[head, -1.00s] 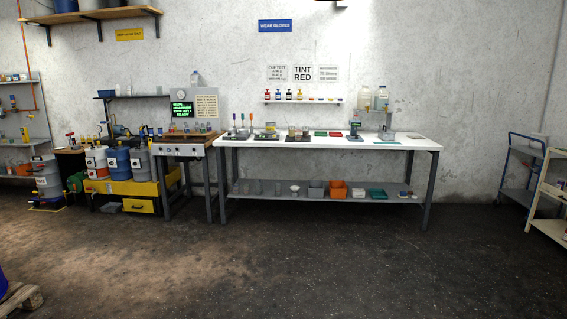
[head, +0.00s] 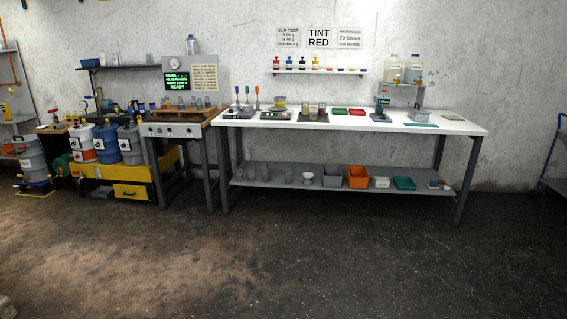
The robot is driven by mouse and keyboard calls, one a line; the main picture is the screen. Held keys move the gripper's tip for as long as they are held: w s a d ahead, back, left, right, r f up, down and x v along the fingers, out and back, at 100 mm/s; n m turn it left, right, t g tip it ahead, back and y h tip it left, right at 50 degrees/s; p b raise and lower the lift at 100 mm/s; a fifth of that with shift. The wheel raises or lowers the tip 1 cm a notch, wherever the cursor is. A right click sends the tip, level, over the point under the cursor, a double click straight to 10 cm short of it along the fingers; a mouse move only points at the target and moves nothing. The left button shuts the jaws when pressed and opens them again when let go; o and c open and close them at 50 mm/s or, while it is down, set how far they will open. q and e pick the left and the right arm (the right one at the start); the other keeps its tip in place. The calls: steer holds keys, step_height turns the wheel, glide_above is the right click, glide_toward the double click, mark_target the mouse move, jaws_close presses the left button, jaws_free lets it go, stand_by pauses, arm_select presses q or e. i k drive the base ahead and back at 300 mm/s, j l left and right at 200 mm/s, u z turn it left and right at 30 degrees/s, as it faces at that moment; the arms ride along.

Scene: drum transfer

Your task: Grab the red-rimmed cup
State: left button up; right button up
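I cannot make out a red rim on any cup from this distance. On the white-topped bench (head: 440,126), a yellowish container (head: 280,103) stands towards the left. Small cups (head: 322,109) stand on a dark mat just right of it. Some clear and grey cups (head: 289,175) stand on the bench's lower shelf, with a white bowl (head: 308,177) beside them. Neither of my grippers shows in the head view.
An orange bin (head: 358,177) sits on the lower shelf. Drums (head: 105,143) stand at the left. The floor in front is clear.

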mark_target(314, 111)
steer(key=i, duration=3.95)
steer(key=i+z, duration=0.1)
steer(key=i, duration=0.4)
steer(key=i+j+z, duration=0.15)
steer(key=i, duration=0.35)
steer(key=i+j+z, duration=0.1)
steer(key=i, duration=0.4)
